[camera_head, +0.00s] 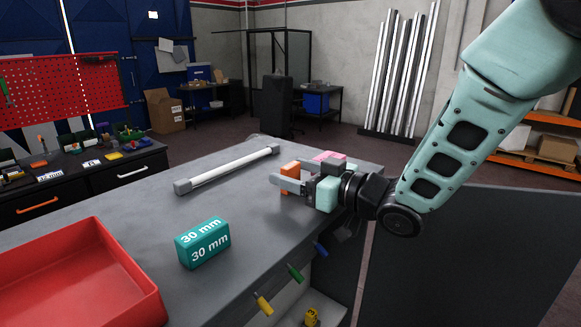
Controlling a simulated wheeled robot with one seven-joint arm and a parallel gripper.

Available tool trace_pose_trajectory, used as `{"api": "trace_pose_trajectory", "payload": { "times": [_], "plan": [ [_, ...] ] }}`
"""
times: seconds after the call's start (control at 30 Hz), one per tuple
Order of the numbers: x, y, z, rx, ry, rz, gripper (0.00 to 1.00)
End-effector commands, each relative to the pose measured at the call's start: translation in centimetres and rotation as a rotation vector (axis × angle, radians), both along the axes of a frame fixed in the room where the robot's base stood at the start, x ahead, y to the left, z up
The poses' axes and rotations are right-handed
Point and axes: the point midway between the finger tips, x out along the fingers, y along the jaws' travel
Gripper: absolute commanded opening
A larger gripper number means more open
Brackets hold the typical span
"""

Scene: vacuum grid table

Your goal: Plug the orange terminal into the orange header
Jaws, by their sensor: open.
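An orange block (290,169) stands on the grey table near its far right part, at my gripper. I cannot tell whether it is the terminal or the header. My gripper (279,183) is open, low over the table, with its fingers pointing left. One finger shows in front of the orange block, and the block seems to be beside or between the fingers. A pink object (329,156) lies just behind my gripper, partly hidden by it. No second orange connector is clearly visible on this table.
A teal block marked 30 mm (203,243) stands at the front middle of the table (130,210). A red tray (75,275) is at the left. A white bar with grey ends (228,168) lies behind. Coloured handles (294,272) stick out along the right edge.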

Motion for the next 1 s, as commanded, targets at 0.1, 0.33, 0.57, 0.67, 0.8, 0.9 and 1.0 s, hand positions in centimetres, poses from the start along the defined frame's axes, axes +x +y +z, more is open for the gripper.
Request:
{"api": "trace_pose_trajectory", "payload": {
  "times": [0.1,0.33,0.57,0.67,0.8,0.9,1.0],
  "plan": [
    [0.67,0.96,0.13,-0.001,0.001,0.001,0.67],
    [0.84,1.14,-0.03,0.001,-0.001,-0.001,0.67],
    [0.83,1.12,-0.03,0.0,0.0,-0.001,0.19],
    [0.83,1.12,-0.01,0.001,-0.001,-0.001,0.19],
    [0.83,1.12,-0.01,0.001,-0.001,-0.001,0.19],
    [0.83,1.1,-0.05,0.001,-0.001,-0.001,0.19],
    [0.85,1.09,-0.11,0.001,-0.001,-0.001,0.19]
  ]
}}
